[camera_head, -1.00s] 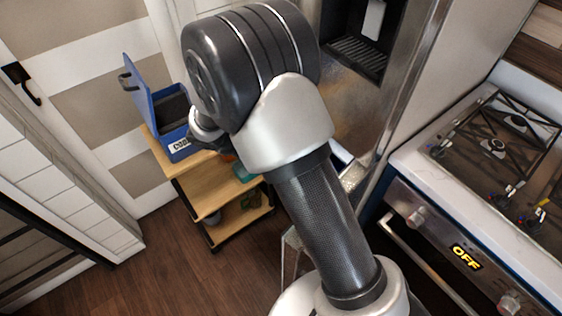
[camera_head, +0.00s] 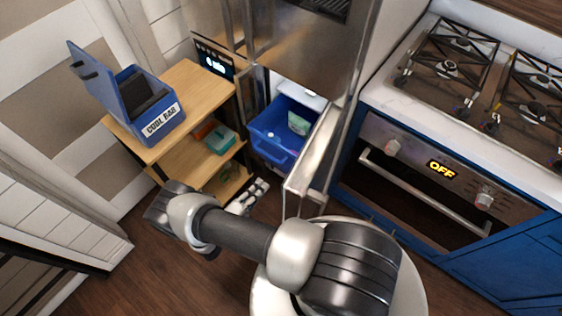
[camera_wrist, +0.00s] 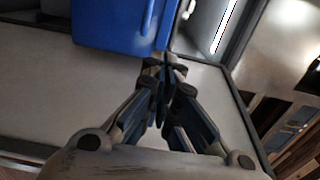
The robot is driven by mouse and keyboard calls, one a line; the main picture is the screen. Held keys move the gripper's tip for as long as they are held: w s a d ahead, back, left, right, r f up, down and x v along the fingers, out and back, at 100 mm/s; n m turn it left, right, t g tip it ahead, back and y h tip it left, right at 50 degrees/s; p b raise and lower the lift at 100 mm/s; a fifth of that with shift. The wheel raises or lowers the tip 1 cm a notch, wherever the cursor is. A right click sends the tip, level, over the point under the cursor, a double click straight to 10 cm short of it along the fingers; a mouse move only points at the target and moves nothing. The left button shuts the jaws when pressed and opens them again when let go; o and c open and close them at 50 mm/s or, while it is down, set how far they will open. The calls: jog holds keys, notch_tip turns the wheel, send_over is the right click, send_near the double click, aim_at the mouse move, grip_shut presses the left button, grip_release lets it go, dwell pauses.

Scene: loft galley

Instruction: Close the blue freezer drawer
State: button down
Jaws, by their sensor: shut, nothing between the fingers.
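The blue freezer drawer (camera_head: 268,138) is pulled out of the open freezer compartment, low in the steel fridge in the head view. A pale green and white package (camera_head: 298,123) lies inside it. My gripper (camera_head: 264,184) is below and slightly left of the drawer's front in the picture, apart from it as far as I can see. In the wrist view, a blue face (camera_wrist: 110,24), which looks like the drawer, is at the top, beyond my fingertips (camera_wrist: 164,62). The fingers are shut and empty.
The open freezer door (camera_head: 315,150) stands just right of the drawer. The stove (camera_head: 430,170) is at the right. Dark wooden floor (camera_head: 150,275) is free at the lower left.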

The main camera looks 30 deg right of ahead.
aim_at(289, 154)
jog(key=b+x, duration=0.1)
jog(key=x, duration=1.2)
jog(key=shift+d+b, duration=0.35)
jog(key=shift+w+d, duration=0.1)
jog(key=shift+w, duration=0.05)
jog(key=shift+d, duration=0.1)
